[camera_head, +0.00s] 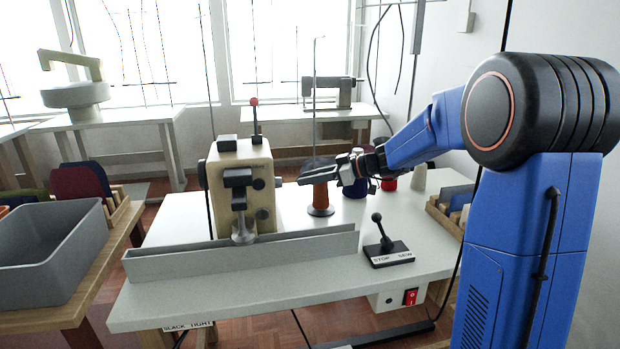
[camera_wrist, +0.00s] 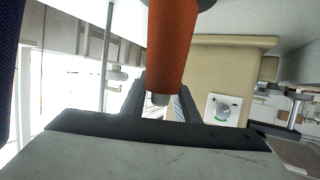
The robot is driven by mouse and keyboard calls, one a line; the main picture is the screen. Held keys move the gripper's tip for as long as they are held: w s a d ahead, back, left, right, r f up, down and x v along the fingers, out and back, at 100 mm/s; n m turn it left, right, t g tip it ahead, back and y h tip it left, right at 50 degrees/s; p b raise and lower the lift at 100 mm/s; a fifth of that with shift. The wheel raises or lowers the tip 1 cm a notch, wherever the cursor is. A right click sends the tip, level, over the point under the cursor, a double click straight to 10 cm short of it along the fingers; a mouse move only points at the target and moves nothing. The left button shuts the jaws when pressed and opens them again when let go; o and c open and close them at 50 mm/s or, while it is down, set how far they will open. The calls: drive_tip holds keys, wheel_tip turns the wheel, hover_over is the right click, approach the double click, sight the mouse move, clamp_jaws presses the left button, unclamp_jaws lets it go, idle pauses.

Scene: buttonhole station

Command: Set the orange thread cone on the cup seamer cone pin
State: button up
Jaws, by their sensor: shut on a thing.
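The orange thread cone (camera_head: 320,195) stands upright right of the cream cup seamer (camera_head: 241,185), with its wide end down at a grey round base plate (camera_head: 321,211). I cannot tell whether it rests fully on the plate; any pin is hidden. My gripper (camera_head: 314,174) reaches in from the right and is shut on the cone's narrow upper end. In the wrist view the orange cone (camera_wrist: 172,45) runs from between the jaws (camera_wrist: 160,103) toward the round plate (camera_wrist: 205,4) at the top edge.
A dark blue cone (camera_head: 356,186), a red cone (camera_head: 389,183) and a white cone (camera_head: 419,177) stand behind my gripper. A thin upright rod (camera_head: 315,90) rises nearby. A grey trough (camera_head: 240,257) and a lever block (camera_head: 387,250) lie in front. A grey bin (camera_head: 50,250) is left.

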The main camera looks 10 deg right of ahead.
drive_tip(key=shift+f, duration=0.2)
drive_tip(key=o, duration=1.2)
drive_tip(key=shift+c, duration=0.2)
drive_tip(key=shift+d, duration=0.1)
drive_tip(key=v, duration=1.7)
drive_tip(key=shift+s+r, duration=0.1)
